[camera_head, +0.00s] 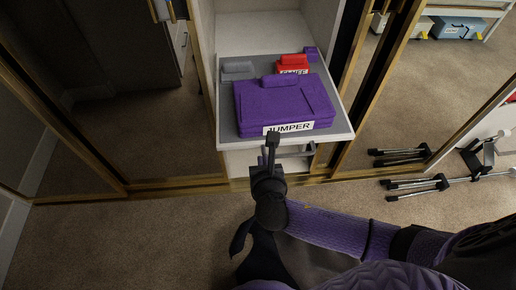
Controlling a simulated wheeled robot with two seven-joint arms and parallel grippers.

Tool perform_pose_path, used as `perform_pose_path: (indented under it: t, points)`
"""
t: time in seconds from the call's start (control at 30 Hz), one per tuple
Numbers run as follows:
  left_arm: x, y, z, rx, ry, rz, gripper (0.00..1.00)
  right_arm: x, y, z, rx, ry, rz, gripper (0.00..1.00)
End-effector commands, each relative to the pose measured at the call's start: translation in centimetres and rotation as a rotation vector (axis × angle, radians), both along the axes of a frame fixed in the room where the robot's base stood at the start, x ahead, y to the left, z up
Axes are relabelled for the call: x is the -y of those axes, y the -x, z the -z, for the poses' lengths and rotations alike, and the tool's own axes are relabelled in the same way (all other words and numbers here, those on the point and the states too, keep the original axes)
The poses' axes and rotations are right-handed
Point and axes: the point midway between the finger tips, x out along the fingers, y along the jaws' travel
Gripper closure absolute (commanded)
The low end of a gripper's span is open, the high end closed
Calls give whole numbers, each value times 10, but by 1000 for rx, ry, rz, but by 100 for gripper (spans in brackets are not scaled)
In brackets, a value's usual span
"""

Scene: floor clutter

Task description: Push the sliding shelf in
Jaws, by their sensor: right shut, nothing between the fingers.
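The sliding shelf (229,145) is a pale board with a grey top, sticking out of the wardrobe opening toward me. A folded purple garment labelled JUMPER (280,103) lies on it. My right gripper (270,147) is shut and empty, at the shelf's front edge just below the label. I cannot tell whether it touches the edge. My left gripper is not in view.
Behind the jumper on the shelf lie a red labelled item (293,65), a grey item (238,71) and a small purple item (310,54). Gold-framed mirrored doors flank the opening. Black-tipped metal stand legs (415,186) lie at the right. Carpet (130,240) is clear at the left.

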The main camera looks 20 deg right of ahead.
Motion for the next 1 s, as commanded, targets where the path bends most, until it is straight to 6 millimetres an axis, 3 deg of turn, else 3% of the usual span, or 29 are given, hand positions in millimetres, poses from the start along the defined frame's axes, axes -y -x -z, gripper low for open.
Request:
perform_pose_path:
  t: [0.03,0.1,0.3,0.83,1.0]
  points:
    - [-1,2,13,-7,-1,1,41,3,-9,13,-2,0,1,100]
    - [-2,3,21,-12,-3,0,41,6,-21,20,-2,0,1,100]
    - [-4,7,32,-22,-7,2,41,14,-49,15,-2,-2,0,100]
    - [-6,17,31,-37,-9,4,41,16,-58,11,-1,-3,0,100]
    - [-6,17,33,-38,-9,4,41,21,-72,11,0,-1,2,100]
